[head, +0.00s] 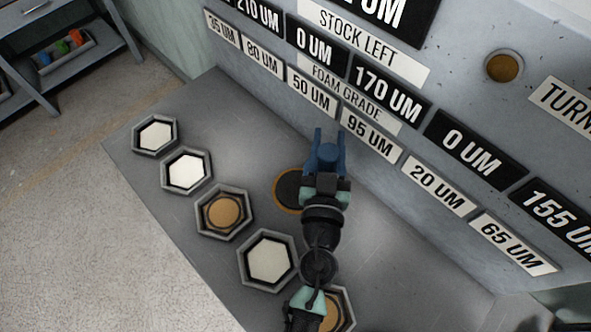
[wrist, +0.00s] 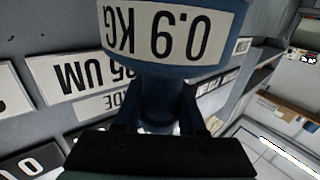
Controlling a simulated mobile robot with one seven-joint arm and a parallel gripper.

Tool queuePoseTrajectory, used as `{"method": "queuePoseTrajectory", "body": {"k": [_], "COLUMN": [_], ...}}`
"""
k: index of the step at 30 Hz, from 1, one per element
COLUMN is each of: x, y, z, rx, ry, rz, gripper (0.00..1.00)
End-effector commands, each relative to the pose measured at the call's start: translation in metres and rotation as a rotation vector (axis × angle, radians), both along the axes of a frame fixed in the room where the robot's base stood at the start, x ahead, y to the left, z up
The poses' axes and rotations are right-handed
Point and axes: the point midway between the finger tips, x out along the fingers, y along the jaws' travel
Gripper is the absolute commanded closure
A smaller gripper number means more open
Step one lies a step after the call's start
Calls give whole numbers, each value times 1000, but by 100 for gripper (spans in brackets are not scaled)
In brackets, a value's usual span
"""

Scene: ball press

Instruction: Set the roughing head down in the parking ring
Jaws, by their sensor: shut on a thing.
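My gripper (head: 329,136) is shut on a blue piece (head: 327,154), which I take to be the roughing head. In the wrist view the roughing head (wrist: 160,100) has a stem between the fingers and a wide round end with an upside-down "0.9 KG" label. A flat round ring with an orange rim (head: 278,200), dark inside, lies on the grey bench; it looks like the parking ring. My gripper and wrist cover its right side in the head view. The roughing head appears beyond the ring, toward the panel; its height above the bench is unclear.
Several hexagonal holders line the bench's left edge, some with white faces (head: 186,170), one with a tan disc (head: 224,211). Another tan disc (head: 333,312) is partly behind my arm. A grey panel with labels (head: 369,134) rises behind. Bare bench (head: 400,245) lies right.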

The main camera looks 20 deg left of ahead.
Motion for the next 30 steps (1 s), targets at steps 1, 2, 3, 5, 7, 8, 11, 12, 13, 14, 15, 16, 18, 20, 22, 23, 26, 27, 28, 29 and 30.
{"method": "queuePoseTrajectory", "body": {"k": [1, 2, 3, 5, 7, 8, 11, 12, 13, 14, 15, 16, 18, 20, 22, 23, 26, 27, 28, 29, 30], "x": [2, 1, 1, 0, -2, -2, -4, -4, -4, -4, -4, -4, -4, -4, -4, -4, -4, -4, -4, -4, -4], "y": [15, 23, 33, 44, 55, 58, 64, 65, 65, 65, 65, 65, 65, 65, 65, 66, 66, 66, 65, 65, 65], "z": [11, 13, 14, 16, 18, 18, 12, 6, 2, -4, -11, -16, -27, -34, -40, -42, -45, -46, -46, -48, -51], "rx": [2, 1, 0, -1, -2, -3, -3, -2, -2, -2, -2, -2, -2, -2, -2, -2, -3, -3, -3, -3, -3], "ry": [-8, -8, -8, -9, -9, -10, -8, -8, -8, -8, -8, -8, -8, -8, -9, -9, -10, -10, -10, -10, -10], "rz": [56, 87, 125, 171, 212, 224, 250, 254, 256, 256, 256, 256, 256, 256, 256, 256, 256, 256, 256, 256, 256], "gripper": [100, 100, 100, 100, 100, 100, 100, 100, 100, 100, 100, 100, 100, 100, 100, 100, 100, 100, 100, 100, 100]}}
